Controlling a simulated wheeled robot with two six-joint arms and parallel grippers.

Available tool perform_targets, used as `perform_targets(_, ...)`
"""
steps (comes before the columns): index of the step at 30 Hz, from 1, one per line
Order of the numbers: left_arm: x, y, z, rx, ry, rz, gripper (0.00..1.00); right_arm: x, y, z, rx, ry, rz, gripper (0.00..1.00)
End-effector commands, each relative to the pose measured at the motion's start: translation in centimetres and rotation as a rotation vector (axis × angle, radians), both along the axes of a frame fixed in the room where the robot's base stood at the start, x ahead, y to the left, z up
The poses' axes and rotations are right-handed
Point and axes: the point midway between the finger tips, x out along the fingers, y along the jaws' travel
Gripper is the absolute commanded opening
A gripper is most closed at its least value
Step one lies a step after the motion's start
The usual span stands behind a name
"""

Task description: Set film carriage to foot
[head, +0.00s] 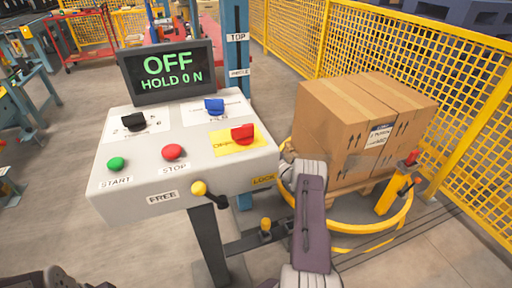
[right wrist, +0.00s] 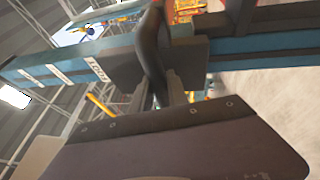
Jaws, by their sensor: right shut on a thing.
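A blue mast (head: 235,60) stands behind the control panel, with TOP and MIDDLE labels. It runs across the right wrist view (right wrist: 235,65), where a dark block that looks like the film carriage (right wrist: 125,68) sits on it. A label beside the block seems to read FOOT, but it is blurred. My right gripper (right wrist: 160,92) is shut on the block's black handle (right wrist: 151,45). In the head view my right arm reaches past the panel's right end; the carriage and fingertips are hidden there. My left gripper is not clearly in view.
The control panel (head: 190,145) fills the middle, its screen (head: 167,72) reading OFF, HOLD 0 N. A yellow-knobbed lever (head: 199,188) sits between FREE and LOCK labels. A carton (head: 335,115) stands on a pallet inside a yellow ring (head: 360,228). Yellow fencing (head: 335,40) stands behind.

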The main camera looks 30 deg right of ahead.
Motion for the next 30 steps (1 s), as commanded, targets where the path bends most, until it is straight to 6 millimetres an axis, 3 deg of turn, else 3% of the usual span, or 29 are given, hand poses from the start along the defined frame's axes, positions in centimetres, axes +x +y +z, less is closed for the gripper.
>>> perform_targets(3, 0.0, 0.0, -0.1, 0.0, 0.0, 0.0, 0.36, -0.1, 0.2, -0.8, 0.005, 0.017, 0.001, 0.0)
perform_targets(4, 0.0, 0.0, -0.1, 0.0, 0.0, 0.0, 0.36, -0.1, 0.2, -0.8, 0.006, 0.018, 0.001, 0.25)
perform_targets(6, 0.0, 0.0, -0.1, 0.0, 0.0, 0.0, 0.36, -0.1, 0.2, -0.8, 0.006, 0.017, 0.001, 0.41)
perform_targets(17, 0.0, 0.0, 0.3, 0.0, 0.0, 0.0, 0.36, -0.7, -0.1, -0.4, 0.005, 0.011, -0.001, 0.41)
perform_targets(24, 0.0, 0.0, 1.9, 0.0, 0.0, 0.0, 0.36, -5.7, -1.0, -1.2, 0.006, 0.014, -0.004, 0.41)
perform_targets(30, 0.0, 0.0, 2.3, 0.0, 0.0, 0.0, 0.36, -8.6, -1.4, -1.9, 0.005, 0.013, -0.002, 0.41)
